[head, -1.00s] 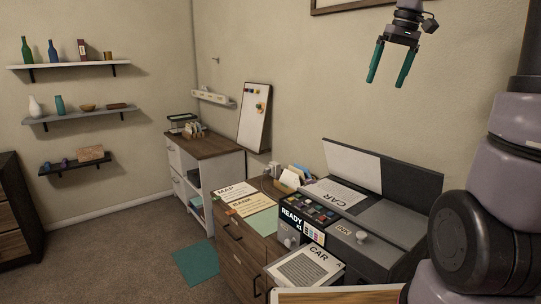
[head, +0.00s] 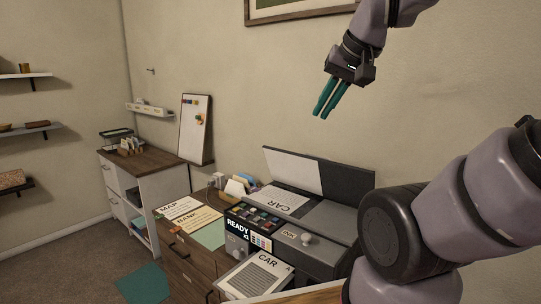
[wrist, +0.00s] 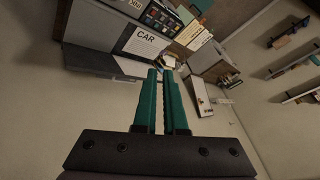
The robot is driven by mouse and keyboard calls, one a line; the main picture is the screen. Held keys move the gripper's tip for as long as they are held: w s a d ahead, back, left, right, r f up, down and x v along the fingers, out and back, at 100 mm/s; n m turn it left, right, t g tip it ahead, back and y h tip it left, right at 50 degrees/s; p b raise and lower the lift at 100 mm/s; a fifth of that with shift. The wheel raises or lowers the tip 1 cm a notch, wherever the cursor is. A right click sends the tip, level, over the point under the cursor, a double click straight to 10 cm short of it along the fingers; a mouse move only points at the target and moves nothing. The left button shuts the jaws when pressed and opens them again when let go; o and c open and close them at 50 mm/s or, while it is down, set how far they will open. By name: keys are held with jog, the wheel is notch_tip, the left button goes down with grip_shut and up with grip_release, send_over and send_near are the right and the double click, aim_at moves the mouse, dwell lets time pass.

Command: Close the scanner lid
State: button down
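The scanner (head: 325,222) stands on the desk with its lid (head: 292,170) raised and leaning back towards the wall. A sheet marked CAR (head: 287,201) lies face up on its glass. The scanner's front panel (head: 240,226) reads READY x1. In the wrist view the lid (wrist: 93,25) shows at the upper left, with the CAR sheet (wrist: 145,44) beside it. My gripper (head: 322,114) is in the air above the lid, touching nothing. Its teal fingers, also in the wrist view (wrist: 160,72), are close together with a narrow empty gap between them.
Papers marked MAP and BANK (head: 189,215) lie left of the scanner. A printed CAR page (head: 256,277) lies in front. A picture frame (head: 300,12) hangs on the wall behind my gripper.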

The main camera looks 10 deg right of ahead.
jog(key=w+d+r+m+g, duration=0.1)
jog(key=w+d+r, duration=0.15)
jog(key=w, duration=0.35)
jog(key=w+d+r+m+g, duration=0.1)
jog(key=w+d+r+g, duration=0.15)
jog(key=w, duration=0.35)
jog(key=w+d+f+m+g, duration=0.1)
jog(key=w+d+f, duration=0.1)
jog(key=w+d, duration=0.35)
jog(key=w+d+f+m+g, duration=0.1)
jog(key=w+d+f, duration=0.1)
jog(key=w, duration=0.6)
jog(key=w+d+f+m+g, duration=0.1)
jog(key=w+d+f, duration=0.15)
jog(key=w, duration=0.45)
jog(key=w+d+f+m+g, duration=0.1)
jog(key=w+d+f+g, duration=0.1)
jog(key=w+d+f, duration=0.4)
jog(key=s+a+x, duration=0.1)
jog(key=x, duration=0.6)
jog(key=a+x, duration=0.1)
jog(key=x, duration=0.6)
jog(key=shift+s+a+r, duration=0.3)
jog(key=shift+s+r, duration=0.05)
